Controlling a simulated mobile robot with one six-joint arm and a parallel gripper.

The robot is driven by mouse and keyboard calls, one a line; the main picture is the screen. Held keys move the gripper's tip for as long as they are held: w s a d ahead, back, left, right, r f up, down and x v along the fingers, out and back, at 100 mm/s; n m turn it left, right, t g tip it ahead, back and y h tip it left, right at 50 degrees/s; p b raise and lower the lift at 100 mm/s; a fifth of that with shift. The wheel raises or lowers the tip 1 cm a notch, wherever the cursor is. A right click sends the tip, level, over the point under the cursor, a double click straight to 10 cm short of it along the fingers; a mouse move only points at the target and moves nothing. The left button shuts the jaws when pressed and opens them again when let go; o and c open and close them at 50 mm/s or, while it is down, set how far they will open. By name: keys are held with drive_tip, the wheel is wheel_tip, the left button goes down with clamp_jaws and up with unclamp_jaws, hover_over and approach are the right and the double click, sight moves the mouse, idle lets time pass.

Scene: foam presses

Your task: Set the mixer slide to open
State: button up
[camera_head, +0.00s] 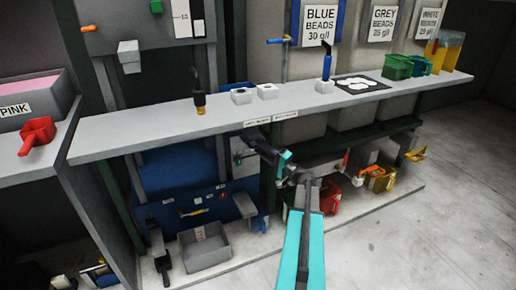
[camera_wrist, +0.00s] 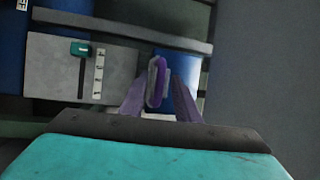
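A grey panel (camera_wrist: 50,67) in the wrist view has a dark vertical slot with a teal slide knob (camera_wrist: 80,49) at its top end. I take this to be the mixer slide. A strip of small white labels (camera_wrist: 98,73) runs beside the slot; their words are too small to read. My gripper (camera_wrist: 159,88) is to the right of the knob, apart from it. Its purple fingers stand apart, with an upright purple and grey piece (camera_wrist: 157,82) showing between them; I cannot tell what it is. In the head view my gripper (camera_head: 252,146) is under the shelf, near the grey panel.
A long grey shelf (camera_head: 220,118) runs above my gripper. Below stand a grey bin (camera_head: 205,247), a blue board (camera_head: 170,222) and a red container (camera_head: 330,196). A dark grey upright surface (camera_wrist: 265,80) fills the right of the wrist view. Open floor (camera_head: 440,225) lies at the right.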

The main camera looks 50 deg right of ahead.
drive_tip(key=shift+w+r, duration=0.15)
drive_tip(key=shift+w, duration=0.75)
clamp_jaws()
drive_tip(key=shift+s+a+b, duration=0.25)
drive_tip(key=shift+s+b, duration=0.05)
drive_tip(key=shift+s, duration=0.4)
drive_tip(key=shift+s+a+b, duration=0.25)
drive_tip(key=shift+s+a, duration=0.05)
drive_tip(key=shift+s, duration=0.4)
drive_tip(key=shift+s+a+b, duration=0.25)
drive_tip(key=shift+s+b, duration=0.05)
drive_tip(key=shift+s, duration=0.4)
